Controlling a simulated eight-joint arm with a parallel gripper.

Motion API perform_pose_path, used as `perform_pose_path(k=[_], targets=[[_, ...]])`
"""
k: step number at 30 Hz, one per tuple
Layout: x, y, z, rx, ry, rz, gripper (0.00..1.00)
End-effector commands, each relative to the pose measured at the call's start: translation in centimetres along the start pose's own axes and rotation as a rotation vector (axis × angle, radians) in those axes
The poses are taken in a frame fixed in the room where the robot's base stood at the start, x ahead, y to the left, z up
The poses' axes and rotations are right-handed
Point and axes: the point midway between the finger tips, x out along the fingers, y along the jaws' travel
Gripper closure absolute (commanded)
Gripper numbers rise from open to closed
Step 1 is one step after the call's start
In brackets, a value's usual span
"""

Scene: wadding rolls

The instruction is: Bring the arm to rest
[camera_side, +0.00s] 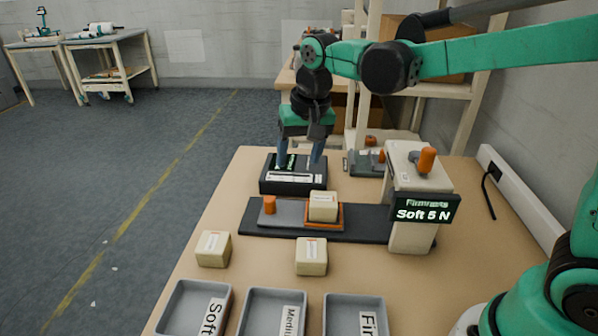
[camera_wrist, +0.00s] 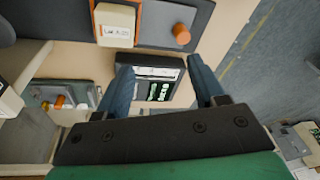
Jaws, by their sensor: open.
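My gripper (camera_side: 300,158) is open and points down over the black box with a white label (camera_side: 293,180) at the back of the table. In the wrist view its two blue fingers (camera_wrist: 160,85) stand apart on either side of that box (camera_wrist: 150,82), and nothing is held between them. I cannot tell whether the fingertips touch the box. A cream roll block (camera_side: 323,205) sits in the orange-edged seat of the dark tester base (camera_side: 365,224). It also shows in the wrist view (camera_wrist: 115,22).
Two more cream blocks, one left (camera_side: 213,248) and one centre (camera_side: 311,257), stand on the table. Grey trays labelled Soft (camera_side: 178,300), Medium (camera_side: 258,325) and Firm (camera_side: 345,325) line the front. The tester column (camera_side: 405,235) reads "Soft 5 N". A small grey fixture (camera_side: 362,168) stands behind.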

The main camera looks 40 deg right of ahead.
Motion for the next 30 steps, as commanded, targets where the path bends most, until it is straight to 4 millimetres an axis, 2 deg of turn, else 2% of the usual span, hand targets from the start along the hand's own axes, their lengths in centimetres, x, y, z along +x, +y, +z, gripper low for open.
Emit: perform_pose_path(k=[3,6,12,15,20,30], targets=[[-1.9,1.9,2.1,-0.09,0.085,-0.034,0.37],[-2.8,3.4,4.0,-0.167,0.161,-0.054,0.37],[-2.8,5.9,7.3,-0.307,0.301,-0.068,0.37],[-2.5,6.7,8.4,-0.356,0.351,-0.068,0.37],[-2.0,7.3,9.2,-0.393,0.39,-0.064,0.37],[-2.0,7.3,9.2,-0.399,0.394,-0.064,0.37]])
